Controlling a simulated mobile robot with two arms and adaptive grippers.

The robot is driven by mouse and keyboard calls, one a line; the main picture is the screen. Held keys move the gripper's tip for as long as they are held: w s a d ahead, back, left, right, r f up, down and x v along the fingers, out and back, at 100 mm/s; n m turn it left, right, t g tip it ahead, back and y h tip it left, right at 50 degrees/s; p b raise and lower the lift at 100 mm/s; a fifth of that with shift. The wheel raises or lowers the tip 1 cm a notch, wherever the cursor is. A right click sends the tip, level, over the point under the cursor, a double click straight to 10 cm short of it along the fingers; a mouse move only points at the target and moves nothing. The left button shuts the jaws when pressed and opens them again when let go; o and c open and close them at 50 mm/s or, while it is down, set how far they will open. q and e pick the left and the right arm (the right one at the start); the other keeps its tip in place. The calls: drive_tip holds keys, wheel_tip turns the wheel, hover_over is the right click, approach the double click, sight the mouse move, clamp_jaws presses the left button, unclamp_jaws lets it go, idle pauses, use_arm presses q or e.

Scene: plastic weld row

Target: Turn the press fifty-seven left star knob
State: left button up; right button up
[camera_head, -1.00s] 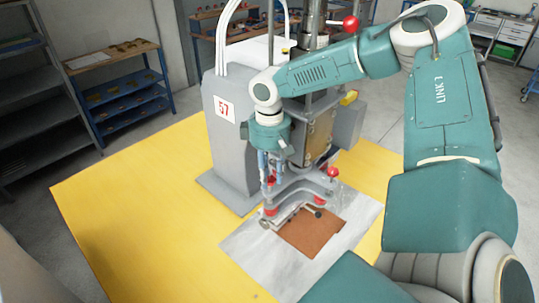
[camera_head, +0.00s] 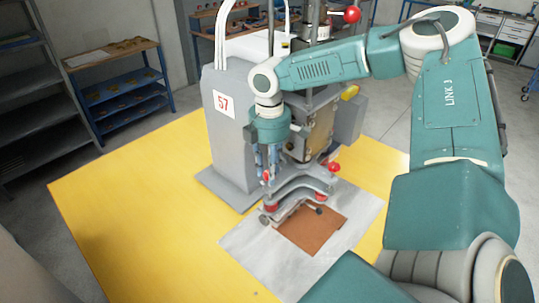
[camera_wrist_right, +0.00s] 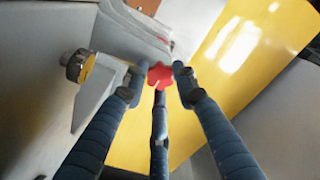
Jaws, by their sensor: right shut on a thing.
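Press fifty-seven (camera_head: 232,140) is a grey machine with a red "57" on a white plate, standing on the yellow table. My right gripper (camera_head: 266,172) reaches down from above at the front left of the press head. Its blue-grey fingers are closed around the left star knob (camera_head: 267,175), of which only a little red shows between them. In the right wrist view the red lobed knob (camera_wrist_right: 160,76) sits between the tips of the three fingers (camera_wrist_right: 158,80). My left gripper is not in view.
A second red knob (camera_head: 333,167) is on the right side of the press. A red ball (camera_head: 352,15) is high on the press. A brown sheet (camera_head: 312,229) lies on the grey plate (camera_head: 265,252) below. The yellow table (camera_head: 130,200) is clear at left.

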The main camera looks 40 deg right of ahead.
drive_tip(key=shift+w+r+n, duration=0.1)
drive_tip(key=shift+n, duration=0.3)
drive_tip(key=o, duration=1.1)
